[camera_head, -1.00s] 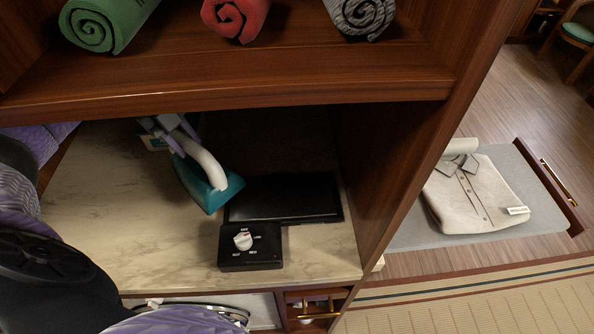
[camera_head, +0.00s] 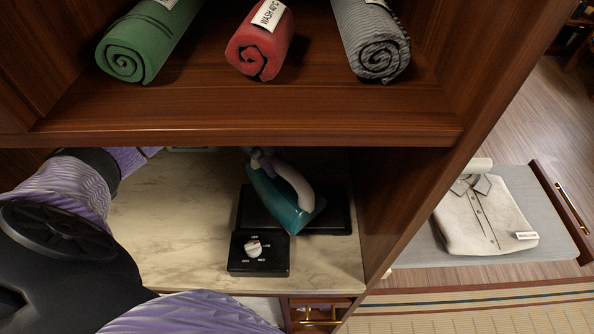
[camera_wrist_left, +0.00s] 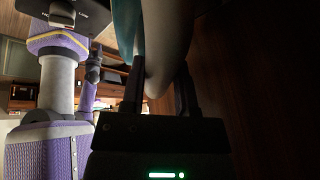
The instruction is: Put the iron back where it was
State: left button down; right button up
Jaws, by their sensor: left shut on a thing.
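The teal iron (camera_head: 285,209) with a white handle (camera_head: 294,181) is over the flat black plate (camera_head: 335,221) in the lower cabinet niche, its nose toward the front right. I cannot tell whether it touches the plate. My left gripper (camera_head: 257,155) is at the rear of the iron, partly hidden under the shelf edge. In the left wrist view, my left gripper (camera_wrist_left: 160,95) has its fingers on both sides of the pale handle (camera_wrist_left: 165,45). A black box with a white knob (camera_head: 253,248) sits in front of the plate. My right gripper is not in view.
A shelf above (camera_head: 230,115) carries green (camera_head: 130,58), red (camera_head: 262,45) and grey (camera_head: 375,45) rolled towels. A cabinet wall (camera_head: 383,205) stands close right of the plate. Bare marble (camera_head: 165,210) lies to the left. A folded shirt (camera_head: 482,220) lies on a grey board outside.

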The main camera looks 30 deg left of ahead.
aim_at(297, 179)
pick_arm(q)
jog(key=d, duration=0.2)
jog(key=w+d, duration=0.1)
jog(key=d, duration=0.1)
jog(key=shift+r+p, duration=0.15)
jog(key=shift+p, duration=0.15)
jog(key=shift+d, duration=0.1)
notch_tip(297, 179, down, 4)
jog(key=shift+r, duration=0.15)
jog(key=shift+c, duration=1.8)
grip_release()
jog(key=shift+s, duration=0.1)
